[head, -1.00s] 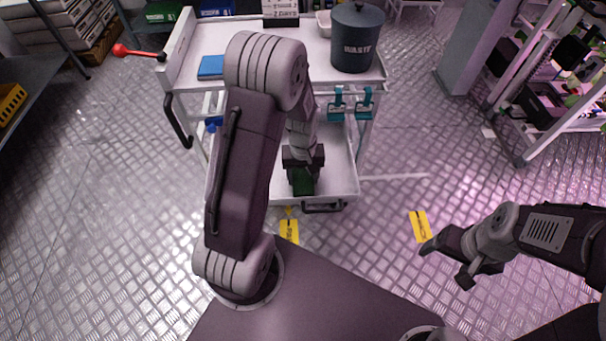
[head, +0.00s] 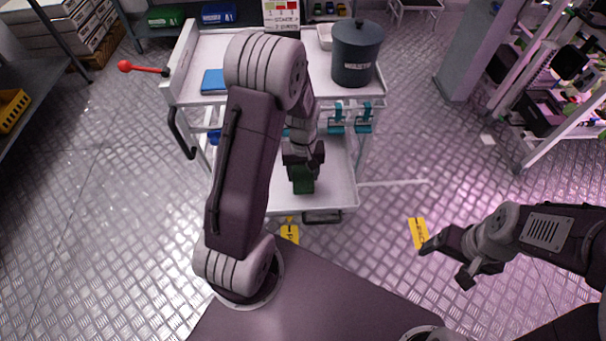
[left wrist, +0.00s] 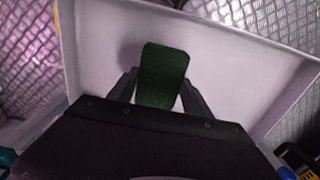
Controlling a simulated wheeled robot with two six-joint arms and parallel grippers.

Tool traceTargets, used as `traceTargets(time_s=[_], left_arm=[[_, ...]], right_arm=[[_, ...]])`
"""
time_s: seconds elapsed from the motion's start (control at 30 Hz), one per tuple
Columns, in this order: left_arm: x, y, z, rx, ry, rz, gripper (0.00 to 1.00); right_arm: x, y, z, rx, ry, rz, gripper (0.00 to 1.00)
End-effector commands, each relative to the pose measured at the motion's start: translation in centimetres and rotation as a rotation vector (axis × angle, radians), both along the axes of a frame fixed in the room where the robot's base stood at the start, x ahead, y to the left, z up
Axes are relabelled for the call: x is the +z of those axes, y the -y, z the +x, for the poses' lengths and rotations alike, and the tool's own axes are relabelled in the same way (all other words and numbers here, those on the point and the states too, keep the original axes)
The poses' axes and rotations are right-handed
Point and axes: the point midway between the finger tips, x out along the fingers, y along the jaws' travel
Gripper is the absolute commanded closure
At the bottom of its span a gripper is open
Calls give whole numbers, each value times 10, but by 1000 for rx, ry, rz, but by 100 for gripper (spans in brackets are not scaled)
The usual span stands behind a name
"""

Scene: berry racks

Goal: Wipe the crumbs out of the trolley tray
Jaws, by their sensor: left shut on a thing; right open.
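The trolley tray (head: 337,190) is the white lower tray, pulled out toward me under the trolley top. It also shows in the left wrist view (left wrist: 240,65) with pale raised walls. My left gripper (head: 303,172) is over the tray, pointing down, shut on a dark green pad (left wrist: 162,75). The pad (head: 303,183) is inside the tray near its front wall; I cannot tell whether it touches the floor. No crumbs can be made out; my left arm hides part of the tray. My right gripper (head: 450,262) is open and empty, off to the right, clear of the trolley.
The trolley top (head: 205,50) holds a dark waste bin (head: 357,52) and a blue item (head: 213,82). Teal clips (head: 350,118) hang below its front edge. A black handle (head: 181,133) juts out left. A grey shelf (head: 25,65) stands left. Open metal floor lies right.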

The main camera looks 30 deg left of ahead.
Motion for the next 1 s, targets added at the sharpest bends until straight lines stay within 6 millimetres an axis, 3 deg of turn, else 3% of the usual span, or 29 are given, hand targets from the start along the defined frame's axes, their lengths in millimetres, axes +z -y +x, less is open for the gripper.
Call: traceTargets(time_s=[0.03, 0.43, 1.0], left_arm=[[9, 0, 1, 0, 0, 0, 75], [42, -2, 5, -3, 0, 0, 75], [43, -3, 6, -4, 0, 0, 75]], right_arm=[[10, 0, 0, 0, 0, 0, 22], [43, 0, 0, 0, 0, 0, 22], [44, 0, 0, 0, 0, 0, 22]])
